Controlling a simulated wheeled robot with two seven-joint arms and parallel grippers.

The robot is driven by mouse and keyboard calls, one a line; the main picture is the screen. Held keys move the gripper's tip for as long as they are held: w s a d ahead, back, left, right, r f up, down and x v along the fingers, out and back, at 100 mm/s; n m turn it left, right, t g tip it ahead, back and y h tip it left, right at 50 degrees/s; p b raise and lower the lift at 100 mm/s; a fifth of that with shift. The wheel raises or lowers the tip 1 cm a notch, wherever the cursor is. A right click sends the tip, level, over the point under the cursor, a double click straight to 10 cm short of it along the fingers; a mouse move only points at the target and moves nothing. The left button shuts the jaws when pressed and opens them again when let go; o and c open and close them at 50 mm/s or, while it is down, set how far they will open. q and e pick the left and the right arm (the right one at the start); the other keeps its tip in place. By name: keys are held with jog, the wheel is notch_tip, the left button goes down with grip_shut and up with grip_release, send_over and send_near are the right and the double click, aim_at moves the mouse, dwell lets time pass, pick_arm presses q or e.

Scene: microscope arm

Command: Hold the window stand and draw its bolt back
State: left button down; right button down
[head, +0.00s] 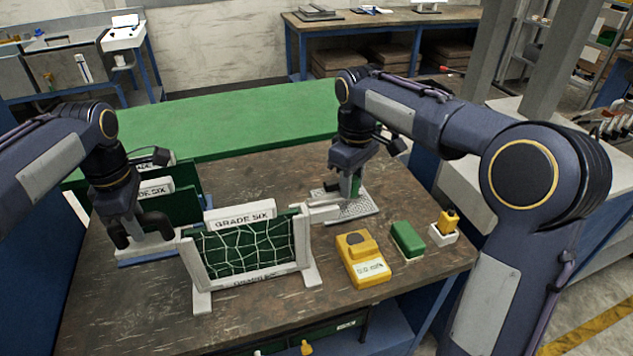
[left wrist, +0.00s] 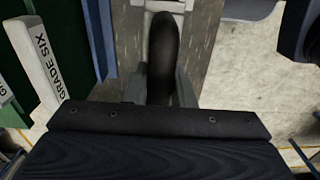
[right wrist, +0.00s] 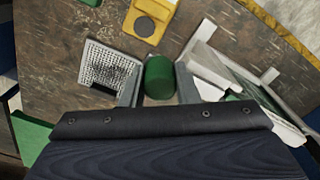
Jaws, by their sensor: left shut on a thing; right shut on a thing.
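The window stand (head: 250,279) is a white frame on two feet around a dark green pane with pale crack-like lines, upright at the table's front. My left gripper (head: 134,222) is at its back left, shut on a dark rounded handle that shows between the fingers in the left wrist view (left wrist: 163,52). My right gripper (head: 349,186) is right of the stand, shut on a green cylindrical knob (right wrist: 159,78). A pale bar (head: 322,212) lies between the stand's right post and this gripper. I cannot tell how the knob joins the bar.
A perforated pale plate (head: 362,205) lies under my right gripper. A yellow device (head: 362,262), a green block (head: 407,239) and a white holder with a yellow item (head: 443,235) stand right of the stand. Green "GRADE SIX" panels (head: 187,182) stand behind it. The table's front strip is clear.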

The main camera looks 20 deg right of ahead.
pick_arm(q)
jog(key=shift+a, duration=0.2)
pick_arm(e)
jog(key=shift+d, duration=0.2)
jog(key=c, duration=1.1)
grip_release()
jog(key=shift+r, duration=0.15)
pick_arm(q)
jog(key=shift+d, duration=0.1)
pick_arm(e)
notch_tip(320, 180, up, 12)
pick_arm(q)
jog(key=c, duration=1.1)
grip_release()
jog(key=shift+c, duration=0.2)
